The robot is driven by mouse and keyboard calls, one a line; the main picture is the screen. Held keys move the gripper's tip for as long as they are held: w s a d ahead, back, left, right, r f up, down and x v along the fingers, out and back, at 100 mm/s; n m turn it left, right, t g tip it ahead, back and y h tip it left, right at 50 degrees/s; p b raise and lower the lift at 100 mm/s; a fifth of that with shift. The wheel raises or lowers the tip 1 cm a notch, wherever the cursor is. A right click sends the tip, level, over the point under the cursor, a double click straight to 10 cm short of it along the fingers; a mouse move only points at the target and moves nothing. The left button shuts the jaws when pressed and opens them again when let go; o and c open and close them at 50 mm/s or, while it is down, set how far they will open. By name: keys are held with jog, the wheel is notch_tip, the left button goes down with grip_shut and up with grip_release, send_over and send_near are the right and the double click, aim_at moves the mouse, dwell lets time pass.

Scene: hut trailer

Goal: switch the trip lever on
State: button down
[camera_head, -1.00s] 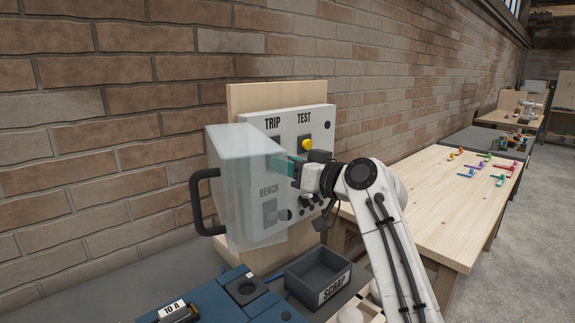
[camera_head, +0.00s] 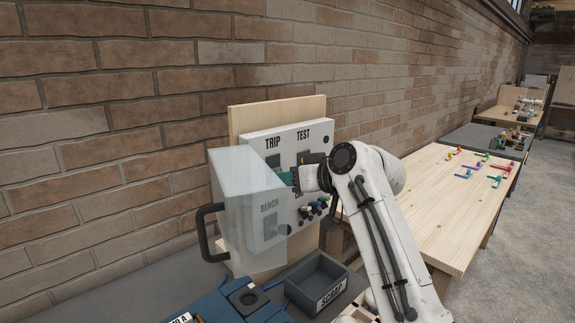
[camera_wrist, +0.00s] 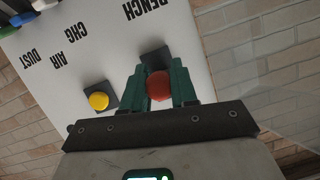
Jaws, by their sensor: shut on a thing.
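The trip lever has a red round knob (camera_wrist: 159,86) on a dark plate, seen upside down in the wrist view. My gripper's green fingers (camera_wrist: 166,88) are shut on this knob, one on each side. In the head view my gripper (camera_head: 288,178) is at the panel below the TRIP label, and the red knob is hidden there. I cannot tell the lever's on or off position. The light grey panel (camera_head: 318,172) stands on a wooden board against the brick wall. A clear cover (camera_head: 236,200) with a black handle (camera_head: 205,232) stands out from the panel's left side.
A yellow knob (camera_wrist: 98,100) on its own plate is beside the red one. Several small coloured levers (camera_head: 313,208) sit low on the panel. A dark scrap tray (camera_head: 322,285) and a blue box (camera_head: 235,303) lie below. A wooden table (camera_head: 440,200) is at the right.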

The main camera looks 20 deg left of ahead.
notch_tip(320, 180, up, 2)
jog(key=h+p, duration=0.1)
jog(key=p, duration=0.2)
jog(key=shift+h, duration=0.4)
jog(key=g+h+p, duration=0.1)
jog(key=h+p, duration=0.1)
jog(key=p, duration=0.1)
jog(key=shift+w+r, duration=0.1)
jog(key=shift+a+h, duration=0.1)
jog(key=shift+h, duration=0.2)
jog(key=shift+a+r+g+h+p, duration=0.1)
jog(key=shift+r+g+h+p, duration=0.25)
jog(key=shift+h+p, duration=0.3)
jog(key=c, duration=1.3)
grip_release()
jog(key=o, duration=0.4)
jog(key=shift+f, duration=0.3)
jog(key=shift+r+b, duration=0.1)
jog(key=shift+b, duration=0.2)
